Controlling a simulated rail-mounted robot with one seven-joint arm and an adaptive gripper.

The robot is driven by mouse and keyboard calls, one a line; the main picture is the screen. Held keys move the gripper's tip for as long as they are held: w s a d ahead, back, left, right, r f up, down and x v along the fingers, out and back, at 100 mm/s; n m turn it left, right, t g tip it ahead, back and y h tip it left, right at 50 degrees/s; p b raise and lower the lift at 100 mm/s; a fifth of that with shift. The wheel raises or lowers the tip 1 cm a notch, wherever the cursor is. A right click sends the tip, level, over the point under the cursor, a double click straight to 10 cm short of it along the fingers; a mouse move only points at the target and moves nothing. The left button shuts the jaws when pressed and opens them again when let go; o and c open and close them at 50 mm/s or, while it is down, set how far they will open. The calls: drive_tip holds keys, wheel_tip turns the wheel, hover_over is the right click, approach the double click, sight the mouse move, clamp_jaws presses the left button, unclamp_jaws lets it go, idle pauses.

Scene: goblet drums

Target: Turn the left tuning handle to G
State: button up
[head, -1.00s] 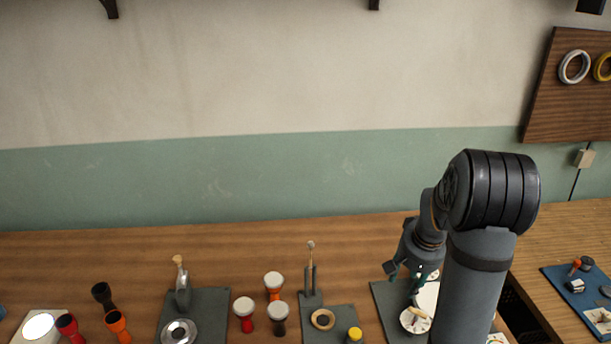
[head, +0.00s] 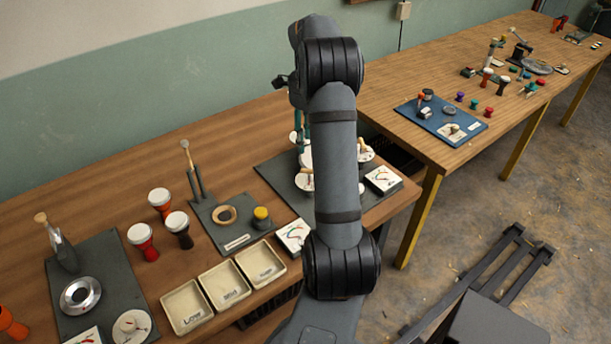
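A dark mat (head: 277,172) on the wooden bench carries several white round dials, partly hidden behind my arm. A dial with a small wooden handle (head: 306,181) shows at the mat's front left. Another handled dial (head: 365,153) shows on the right side of my arm. The letters on the dials are too small to read. My gripper (head: 301,138) is over the back left of this mat; only a bit of teal finger shows beside my arm. My arm hides the rest, so its opening and any contact with a handle cannot be seen.
Three cream trays (head: 228,286) stand at the bench's front edge. Goblet drums (head: 160,203) and a mat with a ring (head: 224,215) lie to the left. A white card (head: 383,179) lies at the mat's right. A gap separates the second bench (head: 400,80).

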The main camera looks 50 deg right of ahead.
drive_tip(key=m, duration=0.1)
drive_tip(key=a+f+m, duration=0.1)
drive_tip(key=m, duration=0.1)
drive_tip(key=shift+s+f+m+y, duration=0.25)
drive_tip(key=shift+s+m+y, duration=0.05)
drive_tip(key=shift+s+y, duration=0.1)
wheel_tip(320, 180, down, 9)
drive_tip(key=shift+f, duration=0.1)
drive_tip(key=shift+c, duration=1.2)
clamp_jaws()
